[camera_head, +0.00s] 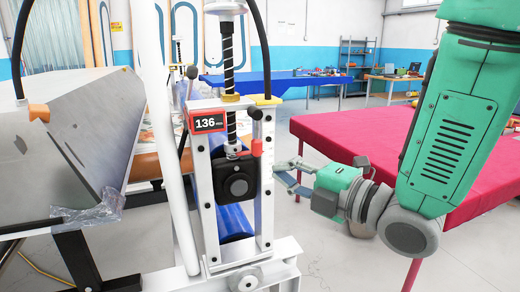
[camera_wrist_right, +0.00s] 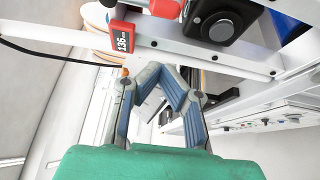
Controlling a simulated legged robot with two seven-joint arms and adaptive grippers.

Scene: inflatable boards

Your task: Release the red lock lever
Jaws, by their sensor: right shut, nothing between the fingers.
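The red lock lever (camera_head: 256,147) is a small red piece on the right post of the white upright frame (camera_head: 266,190). A red piece that looks like it shows at the top edge of the wrist view (camera_wrist_right: 165,8), cut off by the frame edge. My right gripper (camera_head: 279,167) is just right of the post, a little below the lever. Its fingers are shut and empty, and the fingertips (camera_wrist_right: 160,70) point toward the frame. I cannot tell whether they touch the post. My left gripper is not in view.
A red-edged display (camera_head: 208,122) reading 136 sits on the left post; it also shows in the wrist view (camera_wrist_right: 122,38). A black block (camera_head: 237,181) and threaded rod (camera_head: 228,60) stand between the posts. A red-topped table (camera_head: 340,135) lies behind my right arm.

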